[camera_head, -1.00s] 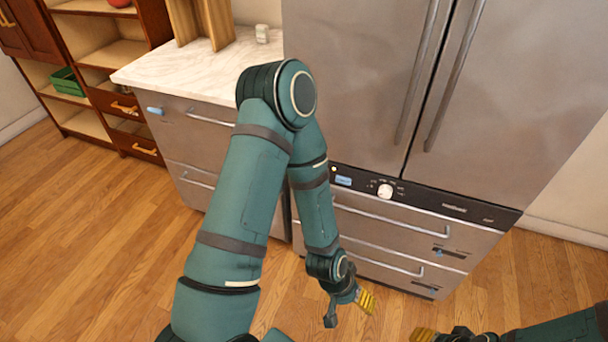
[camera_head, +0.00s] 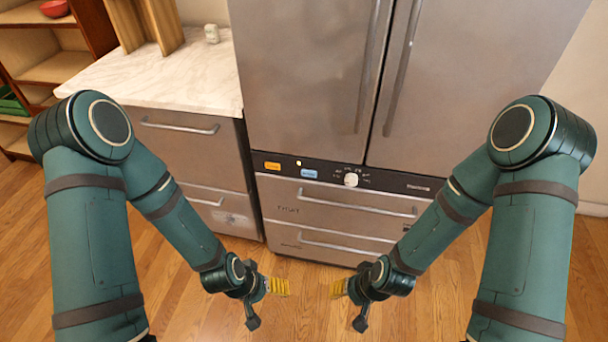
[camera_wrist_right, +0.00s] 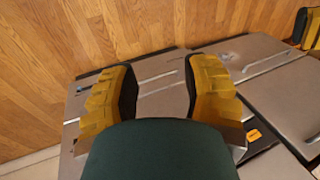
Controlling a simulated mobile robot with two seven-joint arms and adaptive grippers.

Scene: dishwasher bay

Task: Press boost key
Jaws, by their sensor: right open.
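A dark control strip (camera_head: 395,183) runs across the steel appliance. At its left end sit an orange key (camera_head: 272,166), a blue key (camera_head: 309,173) and a small yellow light (camera_head: 298,163); their lettering is too small to read. The orange key also shows in the right wrist view (camera_wrist_right: 254,134). My right gripper (camera_head: 338,289) is below and right of the keys, apart from the appliance; its yellow fingers stand open and empty in the wrist view. My left gripper (camera_head: 281,287) hangs below the keys, touching nothing visible; its finger gap is unclear.
A white dial (camera_head: 350,180) sits right of the keys. Drawer handles (camera_head: 360,208) stick out below the strip, and tall door handles (camera_head: 400,70) above. A marble counter (camera_head: 165,80) over steel drawers stands at left. The wooden floor (camera_head: 310,315) between my grippers is clear.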

